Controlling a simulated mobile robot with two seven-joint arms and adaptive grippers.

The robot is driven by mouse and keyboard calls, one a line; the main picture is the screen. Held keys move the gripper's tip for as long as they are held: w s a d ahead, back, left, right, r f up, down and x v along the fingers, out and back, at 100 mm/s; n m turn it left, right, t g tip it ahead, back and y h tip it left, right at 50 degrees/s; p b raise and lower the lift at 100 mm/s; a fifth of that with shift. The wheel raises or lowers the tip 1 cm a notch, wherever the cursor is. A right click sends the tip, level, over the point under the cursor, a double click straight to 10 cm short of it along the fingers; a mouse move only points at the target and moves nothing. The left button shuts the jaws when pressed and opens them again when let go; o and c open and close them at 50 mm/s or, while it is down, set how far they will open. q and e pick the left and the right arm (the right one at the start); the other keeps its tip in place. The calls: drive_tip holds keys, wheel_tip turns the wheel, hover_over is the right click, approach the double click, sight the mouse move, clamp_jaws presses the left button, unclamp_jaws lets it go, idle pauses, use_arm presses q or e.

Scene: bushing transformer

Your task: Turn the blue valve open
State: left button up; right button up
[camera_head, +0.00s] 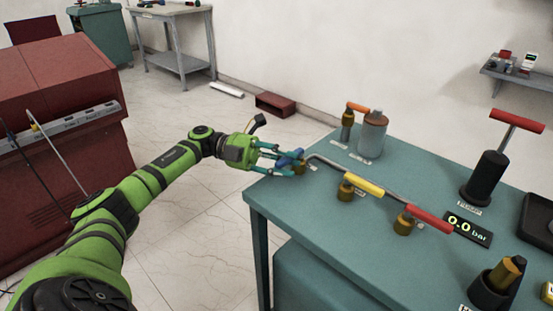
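The fingers partly hide the handle. I cannot tell whether they press on it. My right gripper is not in view.
The teal table (340,225) also carries a yellow-handled valve (363,184), a red-handled valve (428,218), an orange-handled valve (357,108), a grey cylinder (372,133), a black pump (487,176) and a gauge reading 0.0 bar (468,228). A red cabinet (60,150) stands left.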

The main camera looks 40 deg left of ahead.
use_arm(q)
drive_tip(key=v, duration=1.1)
drive_tip(key=shift+s+a, duration=0.15)
drive_tip(key=shift+a, duration=0.2)
